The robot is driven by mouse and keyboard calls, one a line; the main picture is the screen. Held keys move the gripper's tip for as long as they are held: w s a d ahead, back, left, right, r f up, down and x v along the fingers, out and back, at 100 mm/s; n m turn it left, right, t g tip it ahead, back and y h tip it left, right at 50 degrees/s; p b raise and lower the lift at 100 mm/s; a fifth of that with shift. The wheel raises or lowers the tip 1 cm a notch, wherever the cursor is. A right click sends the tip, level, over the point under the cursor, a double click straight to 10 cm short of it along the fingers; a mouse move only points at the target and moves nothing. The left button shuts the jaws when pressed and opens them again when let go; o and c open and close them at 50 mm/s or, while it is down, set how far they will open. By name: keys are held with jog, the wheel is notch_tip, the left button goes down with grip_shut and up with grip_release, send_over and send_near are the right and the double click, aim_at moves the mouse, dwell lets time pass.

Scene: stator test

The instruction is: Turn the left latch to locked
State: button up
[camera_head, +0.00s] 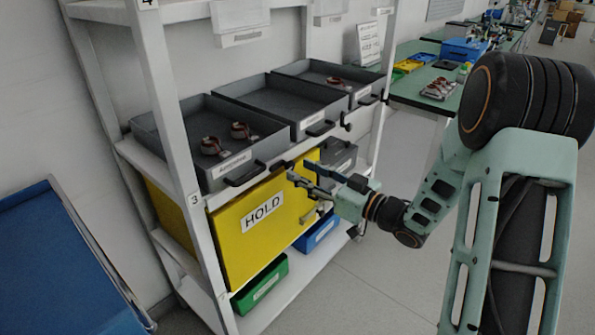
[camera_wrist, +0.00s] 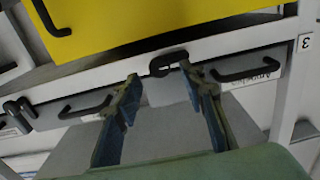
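The left latch (camera_wrist: 168,62) is a small black curved piece on the shelf front, between the fronts of the left and middle grey trays. In the wrist view it lies just beyond and between my fingertips. In the head view it is small and dark next to my fingers, and its turn angle is hard to read. My gripper (camera_wrist: 160,73) is open, with its two fingers apart and nothing held. In the head view my gripper (camera_head: 301,170) is in front of the shelf at tray-front height. Whether a fingertip touches the latch cannot be told.
Left tray (camera_head: 165,142) holds two copper-coloured parts; its handle (camera_wrist: 250,70) is close beside my fingers. The middle tray (camera_head: 255,92) is empty. Another latch (camera_head: 346,122) is further right. A yellow HOLD panel (camera_head: 235,245) is below. The floor (camera_head: 375,290) at right is clear.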

jog(key=shift+x, duration=1.2)
grip_shut()
